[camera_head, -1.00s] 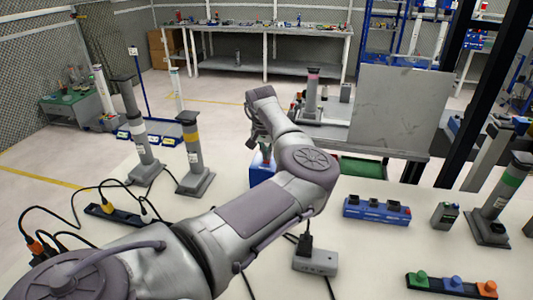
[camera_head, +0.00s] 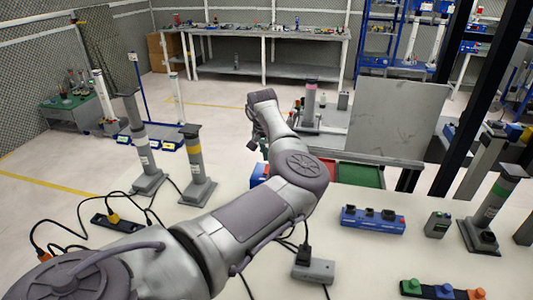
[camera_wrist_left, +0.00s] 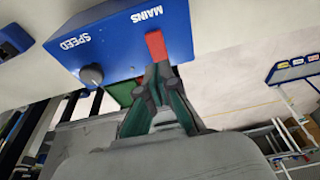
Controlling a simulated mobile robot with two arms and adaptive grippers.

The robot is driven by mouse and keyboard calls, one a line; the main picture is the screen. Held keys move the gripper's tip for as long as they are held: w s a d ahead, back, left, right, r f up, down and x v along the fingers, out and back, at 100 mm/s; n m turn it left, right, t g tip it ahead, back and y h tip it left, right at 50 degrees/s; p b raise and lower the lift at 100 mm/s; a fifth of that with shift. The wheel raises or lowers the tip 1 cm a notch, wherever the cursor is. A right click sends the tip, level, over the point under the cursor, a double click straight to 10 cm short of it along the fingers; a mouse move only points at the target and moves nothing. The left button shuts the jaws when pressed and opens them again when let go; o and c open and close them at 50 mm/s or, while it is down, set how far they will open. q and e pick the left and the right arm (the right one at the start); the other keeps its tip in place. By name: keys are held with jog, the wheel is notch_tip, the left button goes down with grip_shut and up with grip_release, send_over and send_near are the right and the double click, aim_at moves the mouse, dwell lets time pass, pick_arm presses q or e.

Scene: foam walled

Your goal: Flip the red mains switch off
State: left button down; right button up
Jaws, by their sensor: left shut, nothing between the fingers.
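The red mains switch (camera_wrist_left: 155,45) is a small red lever on a blue box (camera_wrist_left: 110,40) marked MAINS and SPEED in the left wrist view. My left gripper (camera_wrist_left: 158,72) is shut and empty, its fingertips right at the lower end of the red lever; I cannot tell whether they touch it. A grey knob (camera_wrist_left: 92,75) sits by the SPEED label. In the head view a bit of the blue box (camera_head: 258,174) shows behind my left arm, which hides the lever and most of the gripper. My right gripper is not in view.
The light table carries a blue unit with black sockets (camera_head: 373,219), a grey socket box (camera_head: 313,269), coloured buttons on a bar (camera_head: 443,291) and grey posts (camera_head: 198,165). Cables lie at the left. A grey panel (camera_head: 395,120) stands behind, near a green tray (camera_head: 360,173).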

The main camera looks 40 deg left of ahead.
pick_arm(q)
jog(key=shift+s+d+r+b, duration=0.1)
jog(key=shift+s+r+b, duration=0.2)
jog(key=shift+r, duration=0.15)
jog(key=shift+s+d+r+b, duration=0.15)
jog(key=shift+r+b, duration=0.1)
jog(key=shift+r, duration=0.15)
jog(key=s+d+r+b, duration=0.1)
jog(key=s+d+r, duration=0.1)
jog(key=r, duration=0.5)
jog(key=shift+s+r, duration=0.25)
jog(key=shift+s, duration=0.65)
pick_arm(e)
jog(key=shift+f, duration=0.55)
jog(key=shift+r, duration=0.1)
